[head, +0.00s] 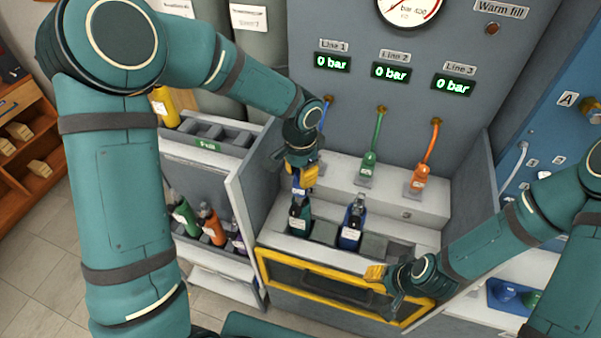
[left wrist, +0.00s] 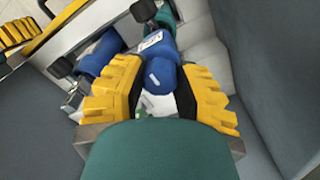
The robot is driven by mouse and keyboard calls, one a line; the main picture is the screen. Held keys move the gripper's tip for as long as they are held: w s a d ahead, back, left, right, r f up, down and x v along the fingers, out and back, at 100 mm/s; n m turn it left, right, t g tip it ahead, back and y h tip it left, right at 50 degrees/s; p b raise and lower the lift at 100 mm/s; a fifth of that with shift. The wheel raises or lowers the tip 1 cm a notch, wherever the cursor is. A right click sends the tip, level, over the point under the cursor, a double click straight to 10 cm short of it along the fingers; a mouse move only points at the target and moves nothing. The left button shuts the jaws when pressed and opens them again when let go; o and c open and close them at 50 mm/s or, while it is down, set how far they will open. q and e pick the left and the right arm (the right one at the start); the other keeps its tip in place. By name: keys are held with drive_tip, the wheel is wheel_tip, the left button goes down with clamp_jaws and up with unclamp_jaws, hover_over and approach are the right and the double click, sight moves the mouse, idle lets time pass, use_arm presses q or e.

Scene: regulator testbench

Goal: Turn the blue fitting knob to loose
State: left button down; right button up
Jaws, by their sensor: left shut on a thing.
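My left gripper (head: 303,178) is in front of the Line 1 hose, in the left part of the bench. In the left wrist view its yellow fingers (left wrist: 160,95) are shut on the blue fitting knob (left wrist: 160,76), one on each side. The blue fitting (head: 300,186) is mostly hidden by the gripper in the head view. Its blue hose (head: 326,118) runs up to the panel. Whether the knob is loose or tight cannot be seen. My right gripper (head: 380,285) is near the yellow-framed front, holding nothing visible; its finger gap is unclear.
Green (head: 368,163) and orange (head: 417,179) fittings stand to the right on the step. A green bottle (head: 299,218) and a blue bottle (head: 351,227) stand in the bay in front. Line 1, 2 and 3 displays (head: 391,72) read 0 bar. A grey side wall (head: 252,190) is close on the left.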

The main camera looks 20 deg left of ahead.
use_arm(q)
drive_tip(key=shift+f+n+b, duration=0.1)
drive_tip(key=shift+n+b, duration=0.2)
drive_tip(key=c, duration=0.6)
unclamp_jaws()
wheel_tip(320, 180, up, 12)
drive_tip(key=shift+r, duration=0.1)
drive_tip(key=shift+s, duration=0.15)
